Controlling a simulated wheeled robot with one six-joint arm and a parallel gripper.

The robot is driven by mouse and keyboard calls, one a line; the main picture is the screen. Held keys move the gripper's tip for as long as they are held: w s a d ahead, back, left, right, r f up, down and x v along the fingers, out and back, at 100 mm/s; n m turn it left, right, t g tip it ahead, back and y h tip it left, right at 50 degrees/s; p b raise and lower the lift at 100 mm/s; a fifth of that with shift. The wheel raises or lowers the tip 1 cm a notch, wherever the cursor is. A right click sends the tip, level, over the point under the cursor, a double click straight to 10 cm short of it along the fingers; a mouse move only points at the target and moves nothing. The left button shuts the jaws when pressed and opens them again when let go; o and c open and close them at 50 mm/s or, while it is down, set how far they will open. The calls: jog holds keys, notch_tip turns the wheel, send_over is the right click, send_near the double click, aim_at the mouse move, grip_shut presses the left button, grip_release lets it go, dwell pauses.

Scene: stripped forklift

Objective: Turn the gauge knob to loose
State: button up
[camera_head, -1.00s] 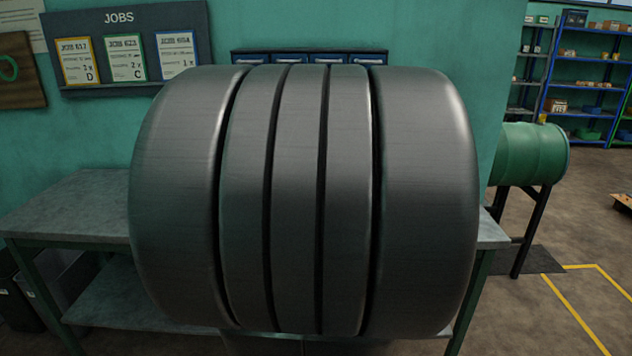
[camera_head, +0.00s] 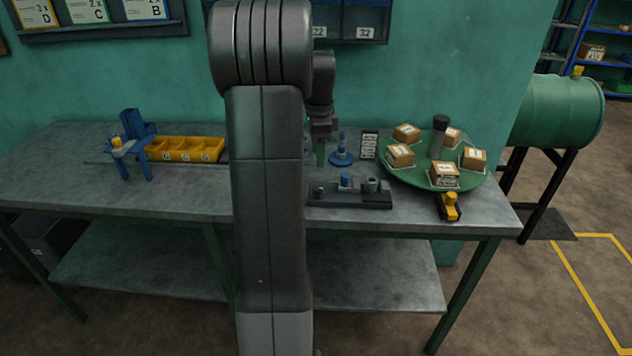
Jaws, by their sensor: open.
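No part is readable as labelled gauge or loose. A blue stand (camera_head: 136,150) with a small yellow knob (camera_head: 117,142) stands at the left of the bench. A dark block (camera_head: 352,199) at the front middle carries a blue knob (camera_head: 346,181) and grey round parts. I cannot tell which knob is the gauge knob, or how either is turned. My gripper (camera_head: 320,154) points down over the back middle of the bench, left of a blue round-based post (camera_head: 341,152). It is open and appears empty; my arm hides part of it. It is apart from both knobs.
A yellow bin tray (camera_head: 186,140) sits beside the blue stand. A green turntable (camera_head: 398,176) with several boxes and a dark central post is at right. A yellow-and-black item (camera_head: 449,207) lies at the front edge. The bench (camera_head: 175,198) is bare at front left.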

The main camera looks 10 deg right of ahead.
aim_at(318, 188)
notch_tip(318, 188, down, 11)
jog(key=shift+f+p, duration=0.1)
jog(key=shift+p, duration=0.3)
jog(key=c, duration=1)
jog(key=shift+o, duration=0.2)
